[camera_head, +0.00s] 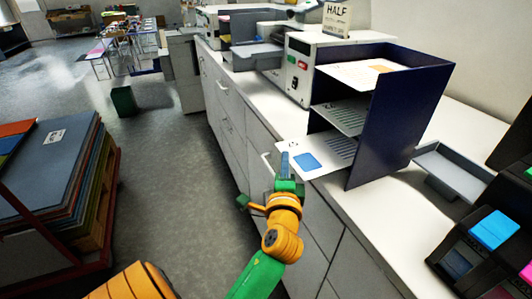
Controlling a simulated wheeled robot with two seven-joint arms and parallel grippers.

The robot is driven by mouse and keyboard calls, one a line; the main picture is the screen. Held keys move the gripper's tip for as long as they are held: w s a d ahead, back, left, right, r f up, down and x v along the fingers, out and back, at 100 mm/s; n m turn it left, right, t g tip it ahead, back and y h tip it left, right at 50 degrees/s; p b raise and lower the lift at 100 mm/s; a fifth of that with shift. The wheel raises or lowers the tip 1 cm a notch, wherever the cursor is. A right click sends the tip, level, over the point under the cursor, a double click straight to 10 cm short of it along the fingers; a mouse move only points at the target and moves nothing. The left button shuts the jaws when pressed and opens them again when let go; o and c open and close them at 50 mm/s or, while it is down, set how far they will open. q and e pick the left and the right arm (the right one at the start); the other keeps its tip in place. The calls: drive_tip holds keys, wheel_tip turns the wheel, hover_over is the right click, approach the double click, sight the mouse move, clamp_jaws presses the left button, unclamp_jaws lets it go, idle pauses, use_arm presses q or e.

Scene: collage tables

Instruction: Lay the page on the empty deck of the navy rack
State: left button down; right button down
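The navy rack (408,120) stands on the white counter with its open side to the left. Its top deck bears a white page with an orange patch (365,73). The grey slotted middle deck (345,117) is bare. A white page with a blue square (308,162) lies level at the lowest deck (342,147), its left part sticking out of the rack. My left gripper (285,163) has its fingertips at that page's left edge and appears shut on it; the lower finger is hidden. My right gripper is not in view.
A machine with red and green buttons (299,70) stands behind the rack. A grey tray (452,172) and a dark device with a blue panel (490,229) are to the right. A stack of boards (50,170) stands at left. The floor between is clear.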

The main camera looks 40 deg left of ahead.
sight(320, 152)
use_arm(q)
drive_tip(key=w+d+b, duration=0.1)
drive_tip(key=w, duration=0.1)
drive_tip(key=w+d+b, duration=0.1)
drive_tip(key=w, duration=0.2)
drive_tip(key=w+d+b, duration=0.1)
drive_tip(key=w, duration=0.1)
drive_tip(key=shift+w+d+f+b, duration=0.1)
drive_tip(key=shift+w+f+b, duration=0.2)
drive_tip(key=shift+f, duration=0.1)
drive_tip(key=shift+w+d+r, duration=0.1)
drive_tip(key=shift+w+d, duration=0.25)
drive_tip(key=shift+w, duration=0.35)
drive_tip(key=c, duration=1)
unclamp_jaws()
